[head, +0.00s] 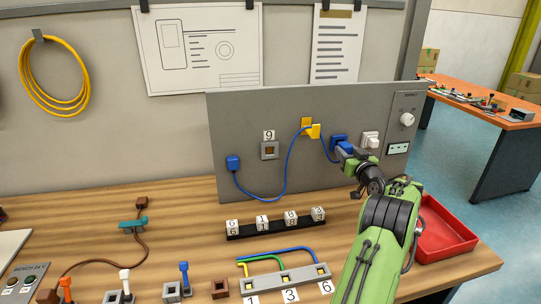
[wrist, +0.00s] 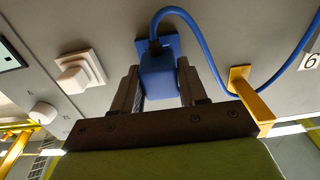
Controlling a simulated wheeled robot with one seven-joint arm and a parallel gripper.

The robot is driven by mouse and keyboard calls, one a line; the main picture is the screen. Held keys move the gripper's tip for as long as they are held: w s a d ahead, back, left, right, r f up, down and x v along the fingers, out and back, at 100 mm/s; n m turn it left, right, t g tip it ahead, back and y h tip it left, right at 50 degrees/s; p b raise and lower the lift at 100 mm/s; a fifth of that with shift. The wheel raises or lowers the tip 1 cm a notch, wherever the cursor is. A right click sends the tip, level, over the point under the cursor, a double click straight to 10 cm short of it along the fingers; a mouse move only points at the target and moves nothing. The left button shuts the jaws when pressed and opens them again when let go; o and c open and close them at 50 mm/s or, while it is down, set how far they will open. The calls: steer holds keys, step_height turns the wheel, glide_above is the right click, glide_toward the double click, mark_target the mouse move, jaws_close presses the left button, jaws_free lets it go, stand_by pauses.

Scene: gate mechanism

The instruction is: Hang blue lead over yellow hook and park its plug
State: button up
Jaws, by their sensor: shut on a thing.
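The blue lead (head: 285,180) runs from a blue block (head: 233,162) on the left of the grey panel, sags, then rises over the yellow hook (head: 313,130). The wrist view also shows the lead (wrist: 205,50) bent around the yellow hook (wrist: 240,82). My gripper (head: 347,151) is shut on the blue plug (wrist: 158,77), one finger on each side. The plug is right at a blue socket plate (wrist: 146,45) on the panel, also seen in the head view (head: 338,138). I cannot tell how deep it sits.
A white socket (head: 370,139) is just right of the plug, with a knob (head: 407,119) beyond. A brown-centred socket (head: 270,150) labelled 9 is left of the hook. Numbered cubes (head: 262,223) and a red tray (head: 445,236) are on the bench.

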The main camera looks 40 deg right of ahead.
steer(key=shift+p+x, duration=0.6)
steer(key=shift+x, duration=0.25)
stand_by(0.7)
steer(key=shift+r, duration=0.1)
stand_by(0.5)
steer(key=o, duration=1.2)
steer(key=shift+w+d, duration=0.1)
steer(key=shift+b, duration=0.3)
